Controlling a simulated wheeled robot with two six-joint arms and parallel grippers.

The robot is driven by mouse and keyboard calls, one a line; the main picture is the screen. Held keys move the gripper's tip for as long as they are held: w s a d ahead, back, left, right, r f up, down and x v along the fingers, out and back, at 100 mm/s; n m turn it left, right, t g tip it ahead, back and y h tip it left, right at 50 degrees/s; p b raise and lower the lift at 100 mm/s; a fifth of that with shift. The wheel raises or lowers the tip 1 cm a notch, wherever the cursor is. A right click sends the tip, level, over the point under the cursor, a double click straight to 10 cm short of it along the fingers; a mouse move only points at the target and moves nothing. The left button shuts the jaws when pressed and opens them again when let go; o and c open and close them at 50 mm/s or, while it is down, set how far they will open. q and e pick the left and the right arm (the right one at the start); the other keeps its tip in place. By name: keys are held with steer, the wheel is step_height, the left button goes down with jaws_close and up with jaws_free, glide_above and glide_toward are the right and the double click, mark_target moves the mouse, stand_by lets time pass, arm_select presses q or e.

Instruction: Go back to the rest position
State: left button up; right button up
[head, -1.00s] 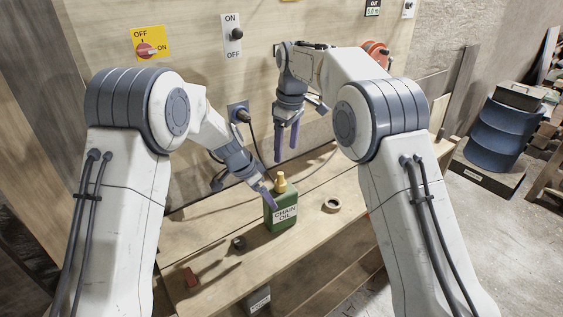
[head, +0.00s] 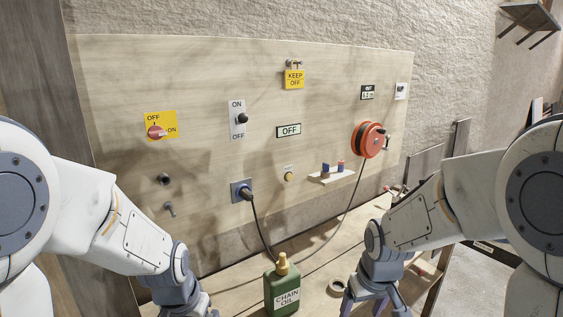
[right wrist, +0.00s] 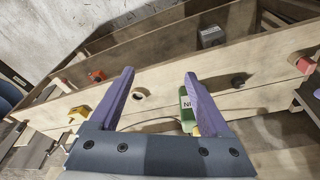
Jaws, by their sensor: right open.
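My right gripper (head: 363,303) hangs over the bench at the bottom of the head view, its purple fingers partly cut by the edge. In the right wrist view the gripper (right wrist: 159,74) is open, with nothing between its fingers. My left wrist shows at the bottom left of the head view, and its fingers are out of sight below the edge. Neither arm touches the panel.
A green chain oil bottle (head: 283,290) with a yellow cap stands on the bench between my arms. A tape roll (head: 337,286) lies near my right gripper. The panel (head: 330,90) carries switches, a plugged-in cable (head: 262,238) and an orange reel (head: 369,140).

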arm_select(q)
steer(key=s+a+n, duration=0.2)
steer(key=s, duration=0.3)
arm_select(e)
steer(key=s+d+f+m, duration=0.2)
steer(key=s+f, duration=0.1)
steer(key=s, duration=0.4)
arm_select(q)
steer(key=s+d+r+m+g+b, duration=0.1)
steer(key=s+d+m+b, duration=0.3)
steer(key=s+d, duration=0.9)
steer(key=d+m+g, duration=0.1)
steer(key=m, duration=0.2)
steer(key=shift+r+g+h, duration=0.3)
steer(key=shift+r, duration=0.05)
arm_select(e)
steer(key=s+a+r+n+g, duration=0.2)
steer(key=s+a+n, duration=0.5)
steer(key=s+a, duration=0.6)
steer(key=shift+s+a+r+y, duration=0.2)
steer(key=shift+s+a+y, duration=0.05)
steer(key=shift+a+y, duration=0.15)
arm_select(q)
steer(key=shift+s+d, duration=0.1)
